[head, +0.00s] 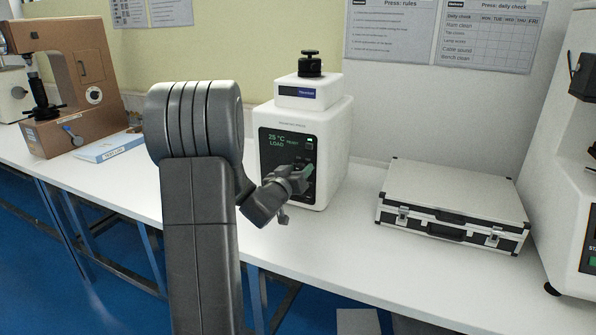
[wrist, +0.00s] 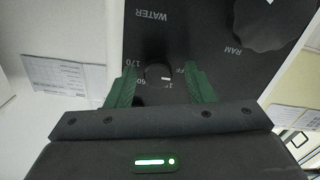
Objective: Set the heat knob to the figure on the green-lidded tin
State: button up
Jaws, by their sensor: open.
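The white tester (head: 325,135) stands on the bench with a black front panel whose display reads 25 °C and LOAD. My gripper (head: 297,182) is at the lower part of this panel and hides much of it. In the wrist view, my open gripper (wrist: 160,84) has green fingers on either side of a dark heat knob (wrist: 158,70). A short white mark shows between the fingers. Figures 170 and 60 and part of OFF are printed around it; others are hidden. Whether the fingers touch the knob I cannot tell. No green-lidded tin shows in either view.
WATER and RAM labels and another dark round part (wrist: 265,22) are on the same panel. A silver case (head: 455,205) lies right of the tester, with another white machine (head: 580,200) beyond. A brown machine (head: 75,85) and a booklet (head: 108,145) are at left.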

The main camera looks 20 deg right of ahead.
jog(key=shift+d, duration=0.2)
jog(key=shift+c, duration=0.2)
jog(key=c, duration=1)
jog(key=shift+o, duration=0.2)
